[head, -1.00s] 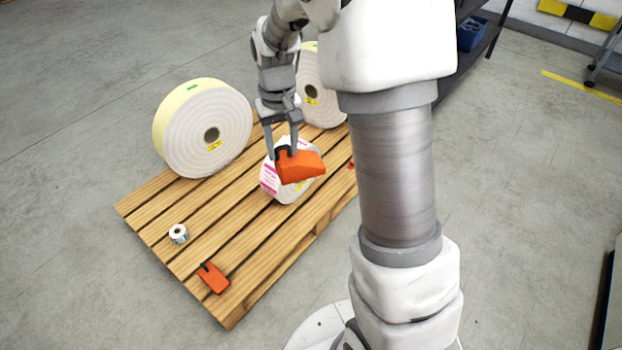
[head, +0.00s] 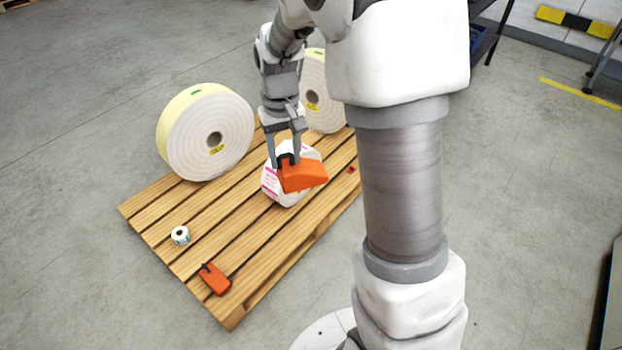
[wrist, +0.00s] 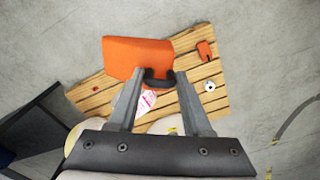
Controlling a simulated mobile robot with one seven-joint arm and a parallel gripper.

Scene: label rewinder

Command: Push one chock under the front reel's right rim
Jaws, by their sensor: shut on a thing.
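My gripper (head: 287,161) is shut on the handle of an orange chock (head: 305,177). The chock hangs above the pallet, in front of a white and pink roll. In the wrist view, the held chock (wrist: 138,57) sits beyond the fingertips of my gripper (wrist: 158,78). A second orange chock (head: 216,280) lies on the pallet near its front corner; it also shows in the wrist view (wrist: 205,50). A large pale reel (head: 190,155) stands upright at the pallet's left. Another large reel (head: 316,88) stands farther back, partly hidden by my arm.
The white and pink roll (head: 270,185) is partly covered by the held chock. A small red piece (head: 351,169) lies at the right edge.

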